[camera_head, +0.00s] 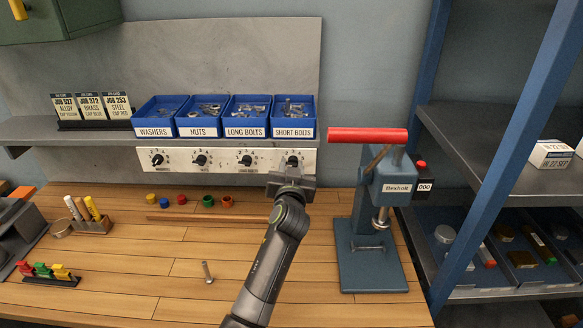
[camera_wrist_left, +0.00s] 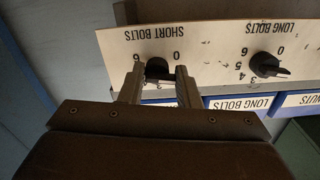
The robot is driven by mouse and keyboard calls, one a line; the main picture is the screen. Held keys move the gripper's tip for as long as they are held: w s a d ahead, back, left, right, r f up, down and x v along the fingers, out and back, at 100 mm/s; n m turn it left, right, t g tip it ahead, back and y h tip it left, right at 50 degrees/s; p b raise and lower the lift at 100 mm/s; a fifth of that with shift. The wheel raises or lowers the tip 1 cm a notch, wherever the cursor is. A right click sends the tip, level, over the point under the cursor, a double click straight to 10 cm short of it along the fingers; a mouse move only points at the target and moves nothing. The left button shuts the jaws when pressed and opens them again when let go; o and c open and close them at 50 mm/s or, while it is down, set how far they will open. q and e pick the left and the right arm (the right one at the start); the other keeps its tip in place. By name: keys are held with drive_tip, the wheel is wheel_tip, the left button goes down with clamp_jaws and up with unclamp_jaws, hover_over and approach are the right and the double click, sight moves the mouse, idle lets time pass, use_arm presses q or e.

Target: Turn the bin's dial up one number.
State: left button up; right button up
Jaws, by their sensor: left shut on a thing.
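A pale dial panel (camera_head: 222,160) runs under the shelf edge, with a black dial below each bin. My left gripper (camera_head: 291,178) is at the panel's right end, below the SHORT BOLTS bin (camera_head: 293,116). The upside-down left wrist view shows its fingers (camera_wrist_left: 158,84) on both sides of the black short bolts dial (camera_wrist_left: 157,67), shut on it. The fingers and shadow hide where this dial points. The long bolts dial (camera_head: 245,160) is beside it and free; it also shows in the left wrist view (camera_wrist_left: 267,66). My right gripper is not in view.
The washers dial (camera_head: 157,160) and nuts dial (camera_head: 200,160) are further left. A blue press (camera_head: 372,250) with a red handle (camera_head: 367,135) stands close right of my arm.

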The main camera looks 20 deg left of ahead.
use_arm(q)
drive_tip(key=shift+r, duration=0.1)
idle(0.3)
drive_tip(key=o, duration=1)
